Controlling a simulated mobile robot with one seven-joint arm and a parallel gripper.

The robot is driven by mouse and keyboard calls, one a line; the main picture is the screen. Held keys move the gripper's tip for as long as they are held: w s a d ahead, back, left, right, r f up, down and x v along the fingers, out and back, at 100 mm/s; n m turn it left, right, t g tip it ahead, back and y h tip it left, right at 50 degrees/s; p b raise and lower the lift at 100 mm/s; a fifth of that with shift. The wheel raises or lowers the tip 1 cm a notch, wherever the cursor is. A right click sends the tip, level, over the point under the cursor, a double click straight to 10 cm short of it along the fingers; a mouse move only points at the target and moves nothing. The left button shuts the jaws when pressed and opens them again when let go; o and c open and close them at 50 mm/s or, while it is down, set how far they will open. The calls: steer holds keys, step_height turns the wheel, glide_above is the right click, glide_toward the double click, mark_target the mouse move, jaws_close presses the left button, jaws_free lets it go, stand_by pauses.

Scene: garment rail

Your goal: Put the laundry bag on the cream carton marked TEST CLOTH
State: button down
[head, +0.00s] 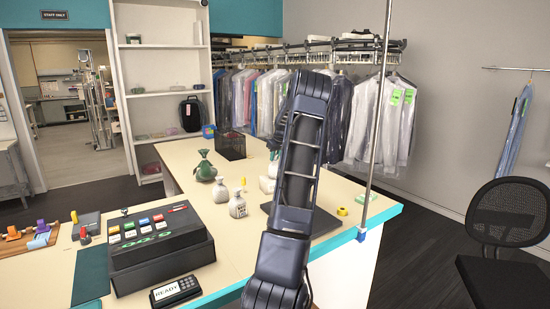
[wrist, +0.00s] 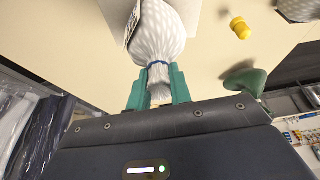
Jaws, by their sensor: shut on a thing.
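In the wrist view my gripper (wrist: 158,82) has its green fingers shut on the gathered neck of a white dotted bag (wrist: 160,35). The bag has a dark tie and a printed tag at its left side. Behind it is a pale flat-sided shape (wrist: 192,14); no lettering shows, so I cannot tell whether it is the cream carton, or whether the bag touches it. In the head view my arm hides the gripper. A white bag (head: 267,184) shows partly beside the arm. I cannot make out the TEST CLOTH marking in either view.
On the counter (head: 200,260) stand a green bag (head: 204,166), two grey-white bags (head: 221,193) (head: 238,206), a black mesh basket (head: 231,146) and a dark register (head: 160,245). A yellow tape roll (head: 342,211) lies right of my arm. A metal pole (head: 375,130) rises at the counter's right edge.

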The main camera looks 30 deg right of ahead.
steer(key=shift+f, duration=0.1)
steer(key=c, duration=1.3)
jaws_free()
steer(key=v, duration=1.2)
steer(key=s+a+r, duration=0.2)
steer(key=s+a, duration=0.2)
steer(key=a, duration=0.6)
steer(key=s+a+r+h, duration=0.1)
steer(key=s+a+r, duration=0.3)
steer(key=a, duration=0.7)
steer(key=s+a+r, duration=0.1)
steer(key=s+a, duration=0.4)
steer(key=a, duration=0.5)
steer(key=shift+y, duration=0.5)
steer(key=s+a+f, duration=0.2)
steer(key=s+a, duration=0.3)
steer(key=s, duration=0.4)
steer(key=s+a+f, duration=0.2)
steer(key=s+a, duration=0.2)
steer(key=s, duration=0.5)
steer(key=s+a+f, duration=0.3)
steer(key=s+a, duration=0.2)
steer(key=s, duration=0.5)
steer(key=shift+a, duration=0.3)
